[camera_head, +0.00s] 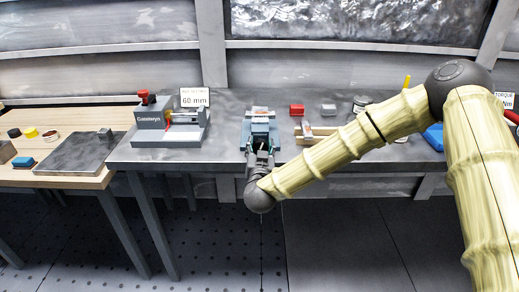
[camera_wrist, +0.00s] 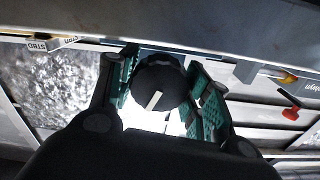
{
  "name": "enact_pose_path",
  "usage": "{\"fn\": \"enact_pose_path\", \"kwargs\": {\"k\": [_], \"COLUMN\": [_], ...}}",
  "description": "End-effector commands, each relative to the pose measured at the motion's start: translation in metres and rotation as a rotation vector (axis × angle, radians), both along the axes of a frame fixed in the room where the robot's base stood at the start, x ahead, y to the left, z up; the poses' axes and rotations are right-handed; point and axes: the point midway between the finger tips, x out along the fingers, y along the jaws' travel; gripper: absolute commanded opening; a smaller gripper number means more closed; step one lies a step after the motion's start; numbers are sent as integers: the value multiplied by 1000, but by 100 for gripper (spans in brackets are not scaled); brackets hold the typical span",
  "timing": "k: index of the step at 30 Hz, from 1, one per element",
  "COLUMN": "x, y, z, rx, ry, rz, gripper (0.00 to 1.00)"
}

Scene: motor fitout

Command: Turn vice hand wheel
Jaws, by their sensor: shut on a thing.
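The blue-grey vice (camera_head: 260,128) stands on the grey bench near its front edge in the head view. My gripper (camera_head: 259,155) is at the front of the vice. In the wrist view, the round dark hand wheel (camera_wrist: 160,85) with a pale line mark sits between the two green-padded fingers of my gripper (camera_wrist: 163,95). The fingers are shut on the wheel, one on each side. The pale mark runs slantwise toward the lower left of the wheel. In the head view the wheel is mostly hidden by my gripper.
A grey machine (camera_head: 168,127) with a red knob and a 60 mm sign (camera_head: 194,97) stands left of the vice. A wooden bench (camera_head: 90,181) adjoins at the left. Floor in front is clear.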

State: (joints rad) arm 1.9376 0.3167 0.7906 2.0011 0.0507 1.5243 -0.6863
Motion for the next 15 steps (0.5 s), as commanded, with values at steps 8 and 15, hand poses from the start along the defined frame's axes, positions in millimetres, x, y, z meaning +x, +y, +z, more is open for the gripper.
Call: {"fn": "enact_pose_path", "kwargs": {"k": [8, 15], "x": [0, 0], "y": [-1, -1], "z": [-1, 0], "rx": [131, 186], "ry": [-2, -1], "rz": [-2, -2], "gripper": [24, 24]}}
